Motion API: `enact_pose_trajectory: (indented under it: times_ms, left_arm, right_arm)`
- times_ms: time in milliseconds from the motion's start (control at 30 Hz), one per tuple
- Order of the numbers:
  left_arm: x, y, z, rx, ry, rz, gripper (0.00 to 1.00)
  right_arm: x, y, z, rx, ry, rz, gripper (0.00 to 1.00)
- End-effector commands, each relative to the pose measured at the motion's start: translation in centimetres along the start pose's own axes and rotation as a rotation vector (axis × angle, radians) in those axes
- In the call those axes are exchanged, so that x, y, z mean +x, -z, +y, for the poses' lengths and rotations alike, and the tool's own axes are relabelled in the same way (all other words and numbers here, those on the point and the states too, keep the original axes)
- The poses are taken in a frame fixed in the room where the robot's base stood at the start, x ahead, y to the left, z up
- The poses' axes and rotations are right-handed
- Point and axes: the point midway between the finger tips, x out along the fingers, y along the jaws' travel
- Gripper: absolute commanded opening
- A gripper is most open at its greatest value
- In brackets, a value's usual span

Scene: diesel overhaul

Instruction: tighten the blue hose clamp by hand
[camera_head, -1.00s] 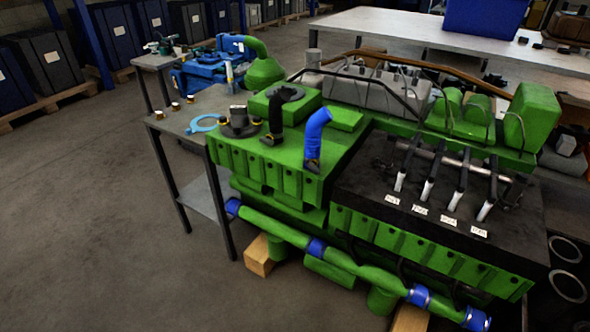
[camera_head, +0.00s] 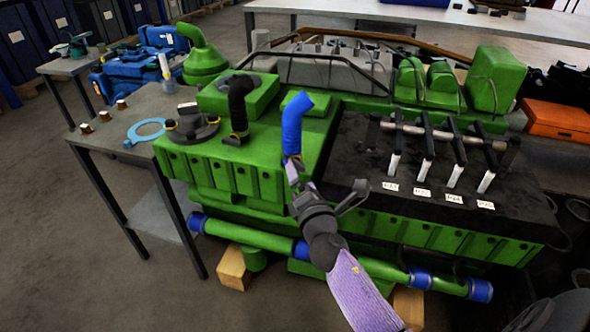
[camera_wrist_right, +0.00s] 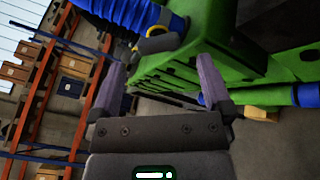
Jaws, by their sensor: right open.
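The blue hose (camera_head: 292,122) stands bent on top of the green engine (camera_head: 220,150). It also shows ribbed at the top of the right wrist view (camera_wrist_right: 135,14). Its clamp (camera_wrist_right: 166,28) shows there as a yellowish band around the hose end with a dark, rounded tab (camera_wrist_right: 156,44) beside it. In the head view the clamp is small and partly hidden by my gripper. My right gripper (camera_head: 296,174) is just below the hose's lower end. In the wrist view its open, empty fingers (camera_wrist_right: 162,68) lie to either side of the tab's line, and contact cannot be told. My left gripper is out of view.
A black hose (camera_head: 238,104) stands left of the blue one. Black rocker levers (camera_head: 428,140) with white tags are to the right. A grey side table (camera_head: 140,105) holds a light-blue ring (camera_head: 146,130) and small brass parts. A blue-banded green pipe (camera_head: 250,236) runs along the engine's lower front.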

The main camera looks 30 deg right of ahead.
Motion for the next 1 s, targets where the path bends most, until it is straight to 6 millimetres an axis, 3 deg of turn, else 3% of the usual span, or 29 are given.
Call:
enact_pose_trajectory:
  times_ms: [33,200,267,300,433,600,833,1000]
  left_arm:
    - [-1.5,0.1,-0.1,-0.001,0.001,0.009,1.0]
    - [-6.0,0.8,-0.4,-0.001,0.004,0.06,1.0]
    - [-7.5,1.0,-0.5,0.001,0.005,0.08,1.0]
    - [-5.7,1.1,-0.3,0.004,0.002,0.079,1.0]
    - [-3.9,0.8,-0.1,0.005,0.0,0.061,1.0]
    - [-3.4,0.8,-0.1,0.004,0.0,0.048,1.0]
    - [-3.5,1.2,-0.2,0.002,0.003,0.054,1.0]
    - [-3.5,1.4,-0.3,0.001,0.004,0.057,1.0]
  right_arm:
    - [0.0,-0.6,0.8,-0.306,-0.004,0.001,1.0]
    - [0.1,-1.2,1.5,-1.392,-0.004,-0.003,1.0]
    - [0.1,-1.2,1.5,-1.716,-0.002,-0.004,1.0]
    - [1.2,-0.3,0.3,-1.717,0.001,-0.004,1.0]
    - [3.6,0.2,-0.3,-1.704,0.002,0.001,1.0]
    - [4.9,0.0,-0.1,-1.699,0.001,0.002,1.0]
    - [5.0,-0.1,0.1,-1.696,0.001,0.003,1.0]
    - [5.0,-0.1,0.1,-1.695,0.001,0.003,0.66]
